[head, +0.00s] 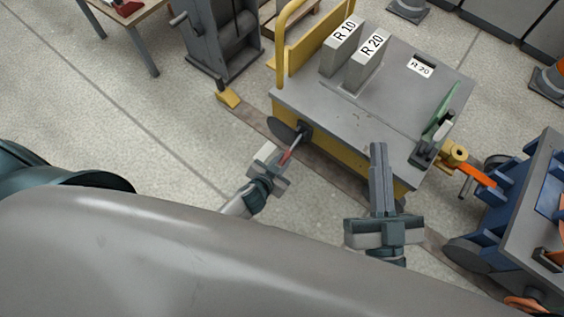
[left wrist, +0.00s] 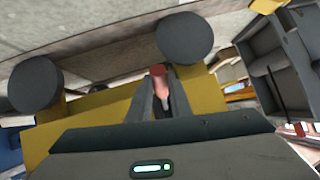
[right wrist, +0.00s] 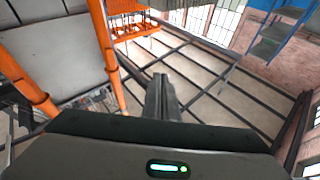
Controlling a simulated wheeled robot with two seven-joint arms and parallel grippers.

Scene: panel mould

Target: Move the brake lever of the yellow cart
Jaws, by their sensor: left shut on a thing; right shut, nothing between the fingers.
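The yellow cart (head: 402,90) has a grey top and stands in the upper middle of the head view. Its brake lever (head: 287,156) is a thin bar with a red grip, sticking out low at the cart's near left corner beside a dark wheel. My left gripper (head: 282,163) is shut on the lever's red grip. In the left wrist view the red-tipped brake lever (left wrist: 159,78) sits between the fingers, between two dark wheels. My right gripper (head: 377,147) is shut and empty, in front of the cart's near edge; its shut fingers also show in the right wrist view (right wrist: 160,80).
Two grey blocks marked R 10 (head: 340,50) and R 20 (head: 364,62) stand on the cart. A yellow wedge (head: 229,97) lies on the floor left of the cart. A blue cart (head: 520,215) stands close at the right.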

